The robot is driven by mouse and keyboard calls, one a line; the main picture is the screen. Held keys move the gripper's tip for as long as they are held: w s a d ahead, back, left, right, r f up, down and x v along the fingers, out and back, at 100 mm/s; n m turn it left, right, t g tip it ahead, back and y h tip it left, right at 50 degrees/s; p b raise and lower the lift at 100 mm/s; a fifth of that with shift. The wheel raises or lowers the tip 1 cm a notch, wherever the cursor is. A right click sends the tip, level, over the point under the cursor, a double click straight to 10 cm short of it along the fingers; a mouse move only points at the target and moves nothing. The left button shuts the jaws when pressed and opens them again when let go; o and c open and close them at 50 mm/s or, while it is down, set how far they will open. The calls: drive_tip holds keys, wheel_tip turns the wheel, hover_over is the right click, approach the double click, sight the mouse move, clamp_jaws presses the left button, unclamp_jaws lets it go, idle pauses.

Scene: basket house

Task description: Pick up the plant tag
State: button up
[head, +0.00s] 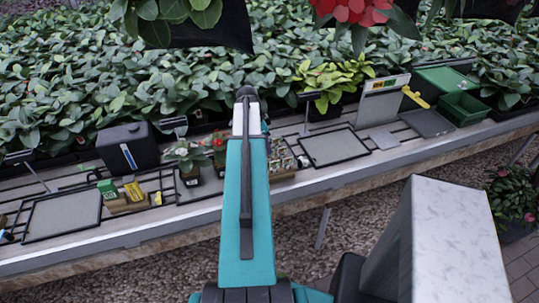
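I cannot pick out the plant tag for certain. Any of these, or a small label among the pots, may be the tag. My teal arm stretches forward over the middle of the bench and hides part of it. My gripper does not show; the arm's own links cover the far end.
The long bench (345,176) holds a black box (128,146), small potted plants (190,158), grey trays (333,147) and (62,215), a clipboard-like panel (383,103) and green crates (463,108). Dense foliage fills the back. Red flowers (352,10) hang above.

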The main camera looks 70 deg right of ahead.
sight(269, 159)
drive_tip(key=shift+p+x, duration=0.55)
drive_tip(key=shift+x, duration=1.05)
drive_tip(key=shift+w, duration=0.1)
clamp_jaws()
